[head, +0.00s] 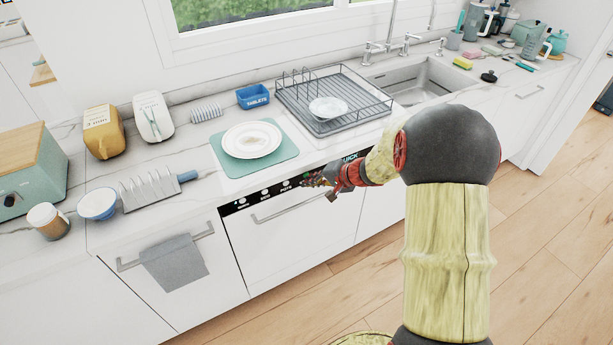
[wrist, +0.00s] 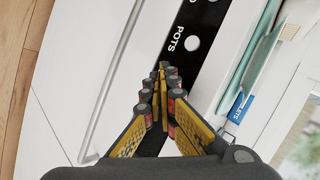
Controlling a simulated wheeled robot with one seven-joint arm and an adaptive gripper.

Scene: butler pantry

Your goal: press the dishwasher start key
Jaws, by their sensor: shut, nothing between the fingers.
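The dishwasher (head: 285,240) is a white front under the counter, with a black control strip (head: 263,194) along its top edge. Several round white keys with white labels sit on the strip. My gripper (head: 308,181) is at the strip in the head view and hides part of it. In the wrist view my gripper (wrist: 163,70) is shut and empty, its fingertips over the black strip. A round white key (wrist: 192,43) beside the label POTS lies just beyond the fingertips. I see no label reading START, and I cannot tell whether the fingertips touch the panel.
The dishwasher's bar handle (head: 280,209) sticks out below the strip. A teal mat (head: 226,165) with a white plate (head: 252,139) lies on the counter above. A dish rack (head: 335,97) stands behind. A grey towel (head: 174,264) hangs at the left. The floor in front is clear.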

